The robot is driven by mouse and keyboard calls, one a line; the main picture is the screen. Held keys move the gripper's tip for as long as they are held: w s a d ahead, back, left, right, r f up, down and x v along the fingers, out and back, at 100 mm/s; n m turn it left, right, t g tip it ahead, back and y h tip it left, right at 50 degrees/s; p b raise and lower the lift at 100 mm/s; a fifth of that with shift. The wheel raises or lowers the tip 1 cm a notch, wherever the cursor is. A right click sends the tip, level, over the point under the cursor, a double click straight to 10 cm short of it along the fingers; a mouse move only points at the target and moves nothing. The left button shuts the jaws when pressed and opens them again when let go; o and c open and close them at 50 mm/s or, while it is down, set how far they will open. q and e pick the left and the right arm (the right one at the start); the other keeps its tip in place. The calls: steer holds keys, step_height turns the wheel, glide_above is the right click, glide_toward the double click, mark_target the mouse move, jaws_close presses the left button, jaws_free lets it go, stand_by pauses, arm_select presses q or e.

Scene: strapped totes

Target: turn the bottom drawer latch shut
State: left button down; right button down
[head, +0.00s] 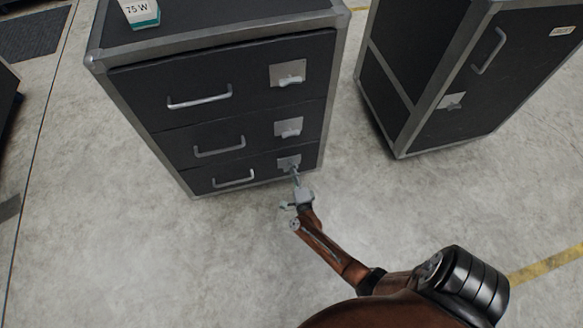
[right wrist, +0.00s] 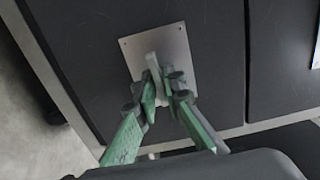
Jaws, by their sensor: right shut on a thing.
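The black drawer case (head: 125,105) with grey metal edges stands at the upper left of the head view, with three drawers, each with a bar handle and a latch plate. The bottom drawer (head: 262,170) has its handle (head: 234,179) at left and its latch (head: 288,162) at right. My right gripper (head: 297,178) is at that latch. In the right wrist view, the square latch plate (right wrist: 177,45) shows, and my right gripper (right wrist: 163,88) is shut on the pale latch lever (right wrist: 153,66). The fingers hide part of the lever. My left gripper is not in view.
The middle latch (head: 288,127) and top latch (head: 288,74) are above. A second black case (head: 430,80) stands to the right, with a gap between. A small box (head: 140,12) sits on top of the drawer case. The concrete floor in front is clear.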

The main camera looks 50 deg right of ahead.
steer(key=shift+f, duration=0.1)
stand_by(0.4)
steer(key=c, duration=2.1)
jaws_free()
steer(key=shift+s+a, duration=0.1)
steer(key=v, duration=0.7)
steer(key=shift+s, duration=0.15)
